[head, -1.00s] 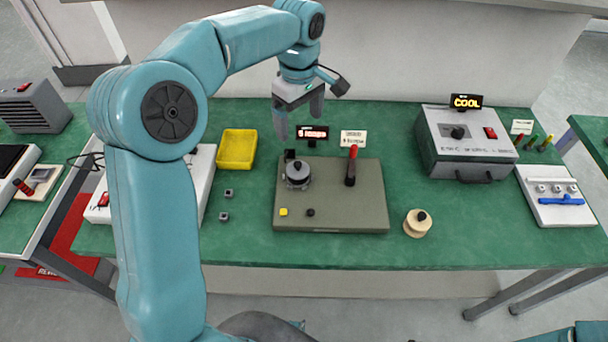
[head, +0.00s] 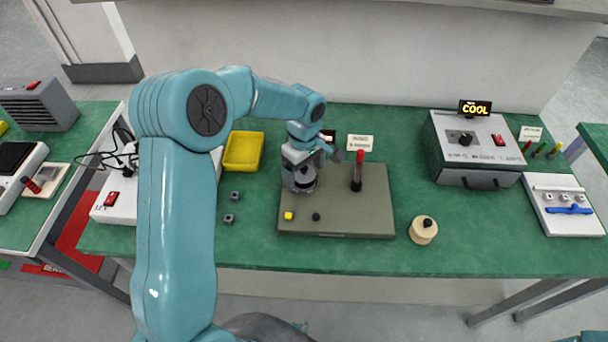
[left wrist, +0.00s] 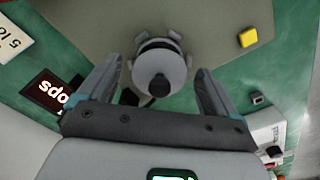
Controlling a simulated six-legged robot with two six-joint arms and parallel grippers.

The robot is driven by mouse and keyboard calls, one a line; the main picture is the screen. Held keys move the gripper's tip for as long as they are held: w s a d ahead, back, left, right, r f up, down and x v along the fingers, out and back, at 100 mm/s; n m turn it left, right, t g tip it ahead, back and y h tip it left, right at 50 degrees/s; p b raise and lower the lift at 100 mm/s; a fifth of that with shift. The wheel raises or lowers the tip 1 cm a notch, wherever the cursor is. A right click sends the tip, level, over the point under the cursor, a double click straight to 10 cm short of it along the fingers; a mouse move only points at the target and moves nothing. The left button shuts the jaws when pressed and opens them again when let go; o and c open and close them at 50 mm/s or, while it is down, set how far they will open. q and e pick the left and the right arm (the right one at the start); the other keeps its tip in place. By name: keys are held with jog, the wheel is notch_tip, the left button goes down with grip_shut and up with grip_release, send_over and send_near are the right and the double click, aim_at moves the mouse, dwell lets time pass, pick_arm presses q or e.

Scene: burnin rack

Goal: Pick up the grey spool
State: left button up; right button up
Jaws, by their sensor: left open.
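My right gripper is not in view.
A black post with a red top (head: 357,170) stands on the plate right of the spool. A yellow button (head: 289,215) is at its front left. A yellow tray (head: 243,151), a cream spool (head: 423,229) and a grey oven-like box (head: 470,148) stand around it.

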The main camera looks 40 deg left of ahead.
pick_arm(q)
jog(key=shift+w+a+f, duration=0.1)
jog(key=shift+f, duration=0.15)
jog(key=shift+r, duration=0.1)
jog(key=c, duration=1.2)
